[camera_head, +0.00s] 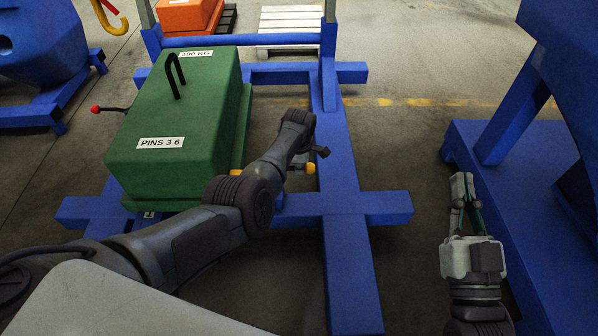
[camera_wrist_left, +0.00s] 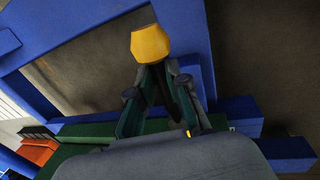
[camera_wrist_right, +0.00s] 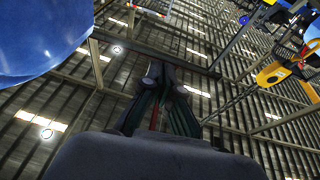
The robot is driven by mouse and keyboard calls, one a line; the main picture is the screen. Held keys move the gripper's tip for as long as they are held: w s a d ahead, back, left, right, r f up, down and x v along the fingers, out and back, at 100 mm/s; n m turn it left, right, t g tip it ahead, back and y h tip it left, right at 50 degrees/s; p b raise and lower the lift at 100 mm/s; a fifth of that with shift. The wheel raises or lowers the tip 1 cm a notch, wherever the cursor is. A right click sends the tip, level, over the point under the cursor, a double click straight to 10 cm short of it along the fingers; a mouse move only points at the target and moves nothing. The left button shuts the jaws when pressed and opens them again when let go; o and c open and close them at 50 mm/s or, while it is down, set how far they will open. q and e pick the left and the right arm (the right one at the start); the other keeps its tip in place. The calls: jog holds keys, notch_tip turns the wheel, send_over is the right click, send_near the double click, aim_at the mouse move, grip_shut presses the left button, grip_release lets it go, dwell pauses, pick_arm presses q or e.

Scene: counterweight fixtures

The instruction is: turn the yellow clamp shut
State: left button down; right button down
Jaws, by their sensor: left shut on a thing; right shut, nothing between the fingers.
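The yellow clamp shows as a yellow knob (camera_head: 310,169) just right of the green counterweight (camera_head: 190,125) in the head view. In the left wrist view the yellow knob (camera_wrist_left: 150,44) sits at the fingertips of my left gripper (camera_wrist_left: 153,76). That gripper is shut on it. In the head view my left forearm and wrist hide most of this gripper and the clamp's pivot, so the clamp's angle cannot be told. My right gripper (camera_head: 463,190) is shut and empty, beside the blue frame at the right. It also shows in the right wrist view (camera_wrist_right: 158,85), pointing upward.
The counterweight rests on a blue floor frame (camera_head: 345,240) and has a black hook (camera_head: 176,75) on top. A red-tipped lever (camera_head: 97,109) sticks out at its left. A blue stand (camera_head: 500,140) is close to my right gripper. Open floor (camera_head: 410,150) lies between.

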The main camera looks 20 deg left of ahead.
pick_arm(q)
jog(key=shift+w+a+f+n+b, duration=0.1)
jog(key=shift+w+n+b, duration=0.2)
jog(key=shift+b, duration=0.1)
pick_arm(e)
jog(key=shift+s+r+t+y, duration=0.25)
jog(key=shift+s+r+t, duration=0.3)
jog(key=shift+r, duration=0.3)
jog(key=shift+s+r+t+y, duration=0.2)
jog(key=shift+s+r+t, duration=0.2)
jog(key=shift+r+t, duration=0.35)
jog(key=shift+s+r+t+y, duration=0.25)
jog(key=shift+s+r+t, duration=0.25)
jog(key=shift+r, duration=0.4)
pick_arm(q)
jog(key=shift+w+a, duration=0.1)
jog(key=c, duration=1.1)
grip_release()
jog(key=shift+c, duration=0.2)
pick_arm(e)
jog(key=shift+w, duration=0.1)
pick_arm(q)
jog(key=shift+r, duration=0.2)
notch_tip(320, 180, up, 12)
jog(key=s, duration=0.2)
jog(key=shift+s+d+f, duration=0.15)
jog(key=shift+d+f, duration=0.05)
jog(key=shift+d, duration=0.25)
jog(key=shift+a+f, duration=0.1)
